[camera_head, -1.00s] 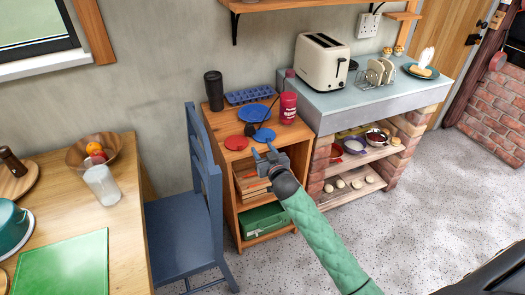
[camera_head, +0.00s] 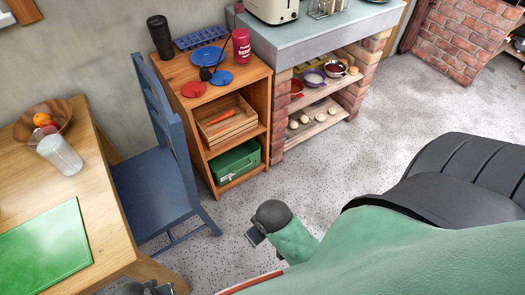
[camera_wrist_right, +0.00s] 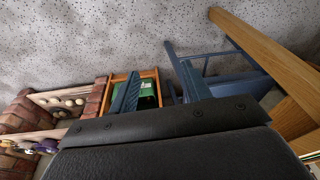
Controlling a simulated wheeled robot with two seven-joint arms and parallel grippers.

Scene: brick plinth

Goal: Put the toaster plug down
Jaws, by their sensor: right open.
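The cream toaster (camera_head: 272,8) stands on the grey-topped brick plinth (camera_head: 300,42), cut off by the top edge of the head view. No plug can be made out for certain. A dark long-handled or corded item (camera_head: 206,73) lies on the wooden cabinet top, too small to identify. My right gripper (camera_head: 254,237) is over the floor in front of the cabinet, apart from it. In the right wrist view its two fingers (camera_wrist_right: 162,92) are spread with nothing between them. A dark piece at the bottom edge (camera_head: 148,288) may be my left gripper; its jaws cannot be read.
The wooden cabinet (camera_head: 258,72) carries a black tumbler (camera_head: 160,37), a red cup (camera_head: 241,45), a blue tray (camera_head: 200,37) and coloured discs. A blue chair (camera_head: 155,190) and a wooden table (camera_head: 110,225) stand left. The speckled floor (camera_head: 350,150) right of the cabinet is clear.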

